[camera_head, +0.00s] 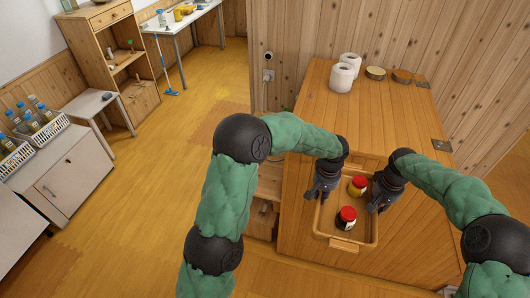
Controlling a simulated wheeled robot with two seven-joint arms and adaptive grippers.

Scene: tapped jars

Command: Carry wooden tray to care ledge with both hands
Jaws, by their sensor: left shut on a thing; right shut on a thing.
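The wooden tray (346,245) is a shallow light-brown box with a front handle, at the lower right of the middle in the head view. Two jars with red lids stand in it: a yellowish jar (357,188) at the back and a dark jar (346,219) at the front. My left gripper (319,198) is shut on the tray's left side. My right gripper (376,206) is shut on its right side. The fingertips are partly hidden by the wrists. I cannot tell whether the tray touches the wooden surface behind it. Which surface is the care ledge is unclear.
A wooden cabinet (400,110) stands beyond the tray, with paper rolls (342,76) and round tins (375,73) on top. At left are a white cabinet (75,170) with bottle crates, a small bench (90,107) and a wooden shelf (108,50). The yellow floor (140,190) between is open.

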